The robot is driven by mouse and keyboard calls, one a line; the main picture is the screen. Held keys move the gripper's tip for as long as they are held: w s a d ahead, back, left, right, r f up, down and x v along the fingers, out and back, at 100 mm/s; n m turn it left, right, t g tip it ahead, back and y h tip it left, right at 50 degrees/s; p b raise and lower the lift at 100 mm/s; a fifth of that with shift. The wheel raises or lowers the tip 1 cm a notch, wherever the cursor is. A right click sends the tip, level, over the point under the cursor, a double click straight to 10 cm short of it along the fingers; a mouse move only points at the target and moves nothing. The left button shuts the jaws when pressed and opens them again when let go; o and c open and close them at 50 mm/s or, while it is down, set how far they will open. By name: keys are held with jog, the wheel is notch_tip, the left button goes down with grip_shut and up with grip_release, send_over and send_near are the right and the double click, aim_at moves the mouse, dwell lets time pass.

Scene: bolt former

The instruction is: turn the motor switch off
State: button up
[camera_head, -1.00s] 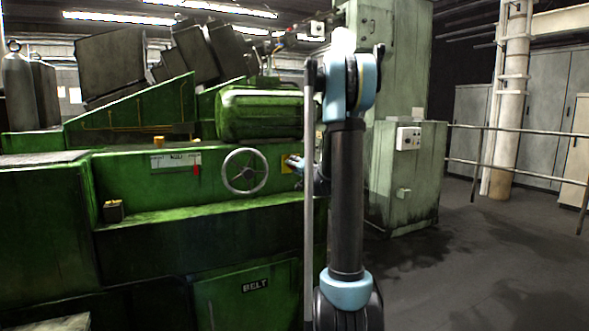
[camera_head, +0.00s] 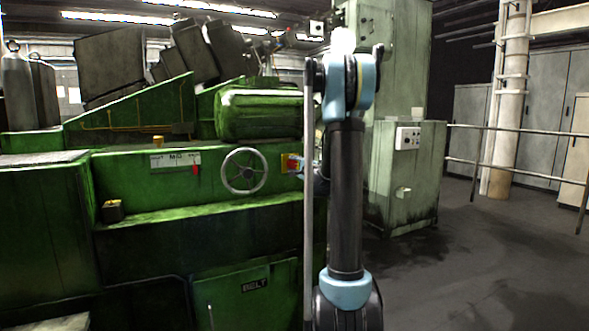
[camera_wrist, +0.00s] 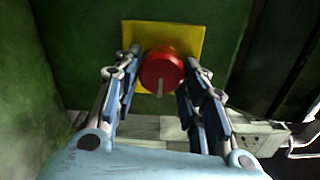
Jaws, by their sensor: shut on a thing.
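The motor switch is a round red knob (camera_wrist: 161,70) on a square yellow plate (camera_wrist: 190,38), fixed to the green machine face. A pale mark on the knob points down in the wrist view. My gripper (camera_wrist: 162,66) has one finger on each side of the knob and is shut on it. In the head view the red knob (camera_head: 293,163) and yellow plate (camera_head: 284,163) show right of the handwheel. My gripper (camera_head: 302,166) is there beside the knob, mostly hidden behind my arm.
A handwheel (camera_head: 244,171) stands out just left of the switch. A white label strip (camera_head: 176,161) with a red tab is farther left. A pale green cabinet (camera_head: 405,180) stands to the right, with open floor (camera_head: 480,270) beyond it.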

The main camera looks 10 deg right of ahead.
jog(key=shift+f+m, duration=0.1)
jog(key=shift+m, duration=0.5)
jog(key=o, duration=1.1)
jog(key=shift+c, duration=0.2)
jog(key=v, duration=1.2)
